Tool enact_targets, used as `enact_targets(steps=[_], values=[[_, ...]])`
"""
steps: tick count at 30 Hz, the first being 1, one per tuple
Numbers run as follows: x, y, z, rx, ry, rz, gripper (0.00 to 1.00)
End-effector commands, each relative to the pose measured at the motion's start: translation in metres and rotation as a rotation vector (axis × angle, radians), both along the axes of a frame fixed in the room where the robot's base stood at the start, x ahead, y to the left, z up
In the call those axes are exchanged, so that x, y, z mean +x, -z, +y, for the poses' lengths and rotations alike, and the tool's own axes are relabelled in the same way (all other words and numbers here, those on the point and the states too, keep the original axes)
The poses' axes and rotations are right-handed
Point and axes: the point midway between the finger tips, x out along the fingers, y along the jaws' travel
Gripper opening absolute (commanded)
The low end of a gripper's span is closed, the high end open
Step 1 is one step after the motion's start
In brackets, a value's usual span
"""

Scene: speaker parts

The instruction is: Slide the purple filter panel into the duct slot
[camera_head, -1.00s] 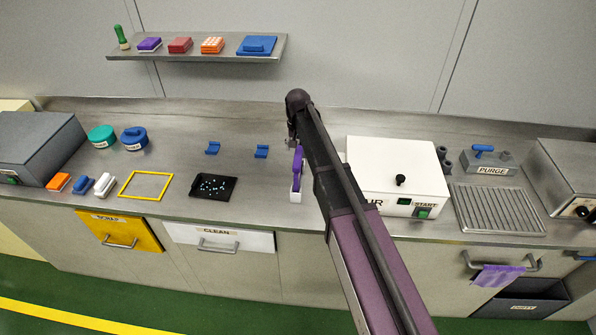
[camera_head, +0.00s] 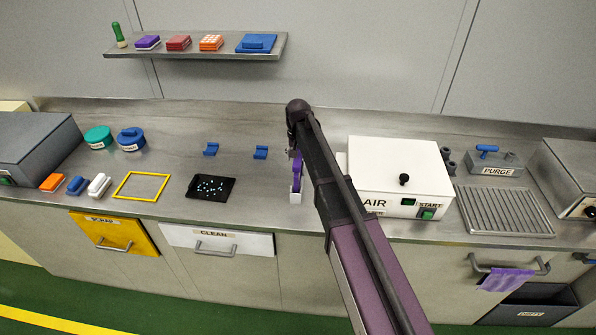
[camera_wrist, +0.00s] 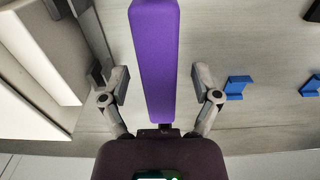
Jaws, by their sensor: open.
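The purple filter panel (camera_head: 297,172) stands upright in a small white holder (camera_head: 296,196) near the front of the bench, partly hidden by my arm. In the wrist view the panel (camera_wrist: 155,55) runs from the top down between my fingers. My gripper (camera_wrist: 160,82) is open, one finger on each side of the panel with a visible gap on both sides. In the head view my gripper (camera_head: 292,150) is at the panel's upper end, mostly hidden. The white box labelled AIR (camera_head: 390,160) stands just right of the panel. I cannot make out a slot in it.
Two blue brackets (camera_head: 211,149) (camera_head: 261,152) stand left of the panel. A black tray (camera_head: 211,188) and a yellow frame (camera_head: 141,187) lie further left. A shelf (camera_head: 195,54) hangs behind. The bench between the brackets and the panel is clear.

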Motion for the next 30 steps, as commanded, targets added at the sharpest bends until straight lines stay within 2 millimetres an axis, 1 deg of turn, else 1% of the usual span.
enact_targets(steps=[9,10,11,12,14,15,17,18,30], values=[[0.0,0.0,0.0,0.0,0.0,0.0,0.8],[0.0,0.0,0.0,0.0,0.0,0.0,0.74],[0.0,0.0,0.0,0.0,0.0,0.0,0.65],[0.0,0.0,0.0,0.0,0.0,0.0,0.53],[0.0,0.0,0.0,0.0,0.0,0.0,0.35],[0.0,0.0,0.0,0.0,0.0,0.0,0.24],[0.0,0.0,0.0,0.0,0.0,0.0,0.06],[0.0,0.0,0.0,0.0,0.0,0.0,0.0],[0.0,-0.0014,0.0001,0.0,0.0,0.0,0.0]])
